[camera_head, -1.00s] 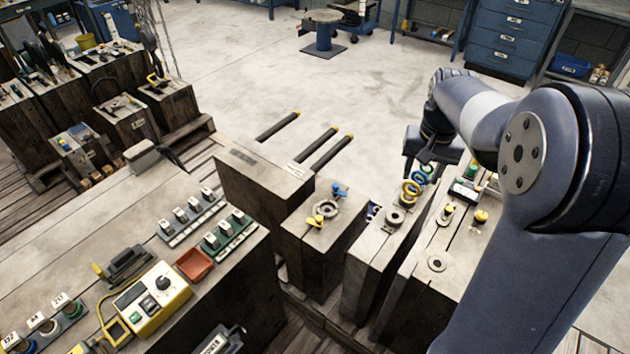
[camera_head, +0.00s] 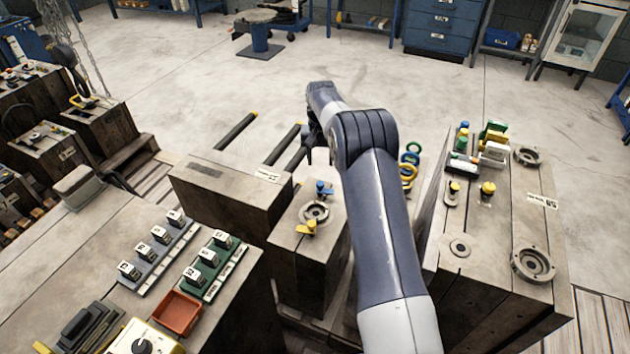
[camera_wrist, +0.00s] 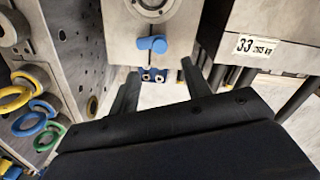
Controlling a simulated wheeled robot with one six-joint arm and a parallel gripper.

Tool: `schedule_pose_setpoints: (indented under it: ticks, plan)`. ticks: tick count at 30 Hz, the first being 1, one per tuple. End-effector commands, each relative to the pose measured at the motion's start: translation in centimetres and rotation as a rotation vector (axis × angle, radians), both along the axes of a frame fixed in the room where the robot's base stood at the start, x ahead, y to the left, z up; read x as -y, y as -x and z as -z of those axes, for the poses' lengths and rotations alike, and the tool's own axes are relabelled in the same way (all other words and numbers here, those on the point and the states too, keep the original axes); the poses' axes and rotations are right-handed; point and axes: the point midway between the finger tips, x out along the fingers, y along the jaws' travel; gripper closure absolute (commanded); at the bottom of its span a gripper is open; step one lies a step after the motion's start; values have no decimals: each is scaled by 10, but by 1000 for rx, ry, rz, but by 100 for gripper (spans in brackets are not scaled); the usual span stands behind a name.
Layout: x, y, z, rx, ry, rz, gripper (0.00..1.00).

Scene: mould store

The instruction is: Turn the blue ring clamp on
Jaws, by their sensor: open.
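The blue ring clamp (camera_head: 323,188) is at the far side of a round metal ring (camera_head: 314,213) on top of a mould block. A yellow clamp (camera_head: 306,229) is at the ring's near side. In the wrist view the blue clamp (camera_wrist: 152,44) shows at top centre, its rounded handle lying crosswise beside the ring (camera_wrist: 155,8). My gripper (camera_wrist: 160,86) is open and empty, its two fingers pointing toward the clamp's side of the block, apart from the clamp. In the head view my arm hides most of the gripper.
A plain block (camera_head: 225,190) labelled 33 stands close on the left. Long dark bars (camera_head: 236,131) stick out behind it. Open floor lies beyond.

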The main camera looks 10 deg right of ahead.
Motion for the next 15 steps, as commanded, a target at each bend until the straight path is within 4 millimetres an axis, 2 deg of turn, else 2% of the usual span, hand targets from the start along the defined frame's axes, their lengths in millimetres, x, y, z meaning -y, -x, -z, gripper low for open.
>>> schedule_pose_setpoints:
  ticks: [3, 9, 15]
  plan:
    - [0, 1, 25, -5, 0, 0, 54]
    - [0, 1, 62, -4, 0, 0, 54]
    - [0, 1, 85, -1, 0, 0, 54]
